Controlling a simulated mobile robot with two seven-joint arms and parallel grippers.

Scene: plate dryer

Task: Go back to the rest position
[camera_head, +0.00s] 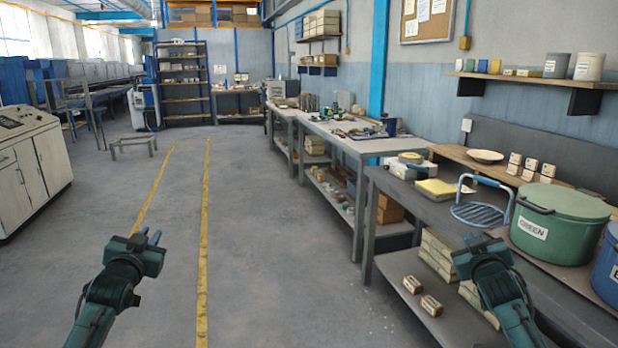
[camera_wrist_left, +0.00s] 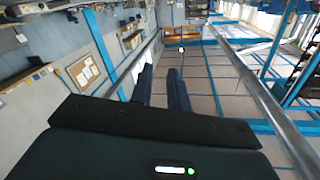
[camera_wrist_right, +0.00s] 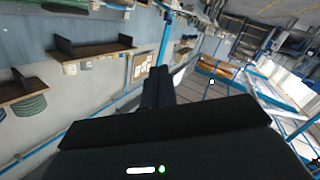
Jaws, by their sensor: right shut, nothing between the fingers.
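My left gripper (camera_head: 148,237) is at the lower left of the head view, raised over the bare floor, its fingers pointing forward. In the left wrist view its two fingers (camera_wrist_left: 161,80) stand apart with an empty gap between them. My right gripper (camera_head: 477,240) is at the lower right of the head view, in front of the workbench. In the right wrist view its fingers (camera_wrist_right: 157,80) are together, with nothing between them. Neither gripper is seen touching anything.
A blue wire rack (camera_head: 481,214), a green pot (camera_head: 562,228) and a yellow sponge (camera_head: 436,189) are on the workbench at right. A blue pot (camera_head: 608,265) is cut off at the right edge. A white cabinet (camera_head: 30,175) stands left. The floor between is clear.

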